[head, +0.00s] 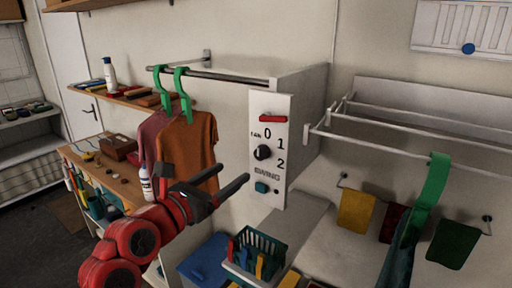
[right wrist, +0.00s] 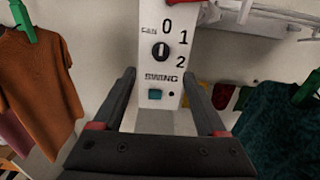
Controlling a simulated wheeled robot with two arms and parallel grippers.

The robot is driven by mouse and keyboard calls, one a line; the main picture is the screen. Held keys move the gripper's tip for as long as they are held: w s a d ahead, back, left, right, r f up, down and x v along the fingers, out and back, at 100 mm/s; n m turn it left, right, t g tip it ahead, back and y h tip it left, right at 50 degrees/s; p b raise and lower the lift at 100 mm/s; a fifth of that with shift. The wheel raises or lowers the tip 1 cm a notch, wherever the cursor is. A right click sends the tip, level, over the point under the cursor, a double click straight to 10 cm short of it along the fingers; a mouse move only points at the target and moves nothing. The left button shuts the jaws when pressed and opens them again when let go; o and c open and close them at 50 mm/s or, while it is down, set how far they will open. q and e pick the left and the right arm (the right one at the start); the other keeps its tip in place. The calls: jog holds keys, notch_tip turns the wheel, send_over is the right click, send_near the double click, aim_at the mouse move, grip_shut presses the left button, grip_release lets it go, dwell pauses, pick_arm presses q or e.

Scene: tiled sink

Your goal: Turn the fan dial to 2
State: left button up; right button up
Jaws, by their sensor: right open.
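The fan dial (head: 262,153) is a round black knob on a white wall panel (head: 284,105), with the marks 0, 1 and 2 around its right side. In the right wrist view the dial (right wrist: 160,51) has a white line that looks upright, toward the 0. My right gripper (head: 235,173) is open and empty, in front of the panel and lower left of the dial in the head view. In the right wrist view its fingertips (right wrist: 161,74) stand apart, with the dial seen beyond and slightly above the gap. No contact shows. My left gripper is not in view.
A red switch (head: 273,119) sits above the dial and a blue-green SWING button (head: 262,187) below it. Shirts on green hangers (head: 188,135) hang left of the panel. A drying rack (head: 420,140) is at right, and a green basket (head: 258,250) stands below.

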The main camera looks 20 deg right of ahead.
aim_at(258, 154)
jog(key=p+x, duration=0.2)
jog(key=x, duration=0.3)
jog(key=p+x, duration=0.2)
jog(key=x, duration=0.3)
jog(key=shift+d+r, duration=0.15)
jog(key=shift+r, duration=0.05)
jog(key=shift+w+d+f, duration=0.1)
jog(key=shift+w+d, duration=0.2)
jog(key=c, duration=1.2)
